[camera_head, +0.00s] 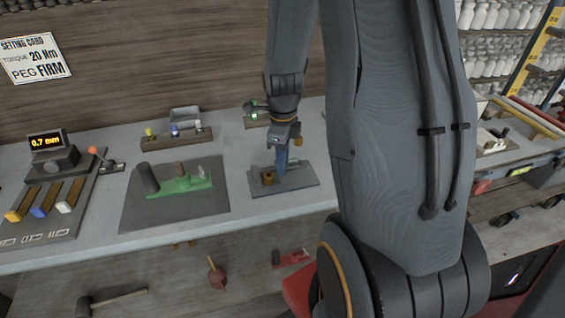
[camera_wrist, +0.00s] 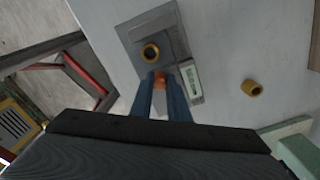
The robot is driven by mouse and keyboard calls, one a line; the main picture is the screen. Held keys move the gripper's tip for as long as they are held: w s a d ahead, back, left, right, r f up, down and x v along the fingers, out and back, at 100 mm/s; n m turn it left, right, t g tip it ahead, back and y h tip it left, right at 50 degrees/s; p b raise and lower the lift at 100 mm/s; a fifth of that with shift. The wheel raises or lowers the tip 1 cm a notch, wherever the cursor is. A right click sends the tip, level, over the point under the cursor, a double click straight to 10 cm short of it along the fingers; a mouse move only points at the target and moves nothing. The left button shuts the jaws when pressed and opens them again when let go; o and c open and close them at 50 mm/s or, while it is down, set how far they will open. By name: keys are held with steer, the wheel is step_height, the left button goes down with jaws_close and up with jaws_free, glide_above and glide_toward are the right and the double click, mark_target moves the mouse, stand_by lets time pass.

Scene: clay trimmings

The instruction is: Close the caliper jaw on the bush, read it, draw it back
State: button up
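The caliper is a grey plate (camera_head: 308,180) on the bench, with a pale display strip (camera_wrist: 191,80) whose digits I cannot read. The bush, a brass ring (camera_head: 268,178), stands upright on the plate; in the wrist view it (camera_wrist: 151,52) lies just beyond my fingertips, apart from them. My gripper (camera_head: 281,165) points down over the plate. Its blue fingers sit on both sides of a small orange piece (camera_wrist: 160,83), which fills the gap between them and appears held. It looks like the caliper's sliding jaw grip. The jaw itself is mostly hidden by my fingers.
A second brass ring (camera_wrist: 252,88) lies on the bench beside the plate. A dark mat (camera_head: 150,215) with a green part (camera_head: 182,187) lies left. Farther left are a 0.7 mm display (camera_head: 46,141) and coloured bars (camera_head: 45,203). A setting card (camera_head: 35,58) hangs behind.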

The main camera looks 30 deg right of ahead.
steer(key=shift+w+a, duration=0.2)
steer(key=shift+a, duration=0.45)
steer(key=shift+w+a, duration=0.2)
steer(key=shift+a, duration=0.45)
steer(key=shift+c, duration=0.4)
stand_by(0.8)
steer(key=o, duration=1.4)
steer(key=shift+r+p, duration=0.1)
steer(key=shift+p, duration=0.2)
step_height(320, 180, up, 8)
steer(key=p, duration=0.6)
